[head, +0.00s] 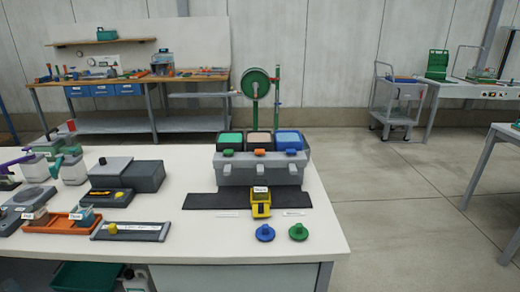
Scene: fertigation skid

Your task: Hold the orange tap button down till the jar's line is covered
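The orange tap button (260,152) sits in the middle of the front of a grey dispenser (260,175), below a bin with a beige top (259,139). A green tap (228,152) is to its left and a blue tap (291,151) to its right. A yellow item with a white label (261,207) stands on a dark mat (211,201) in front of the dispenser, in line with the orange button. I cannot make out a clear jar or its line. Neither of my grippers is in view.
A blue disc with a knob (265,233) and a green one (299,232) lie near the front edge of the white table (190,264). Grey boxes (140,175), an orange tray (60,225) and a grey tray (130,232) fill the left side.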

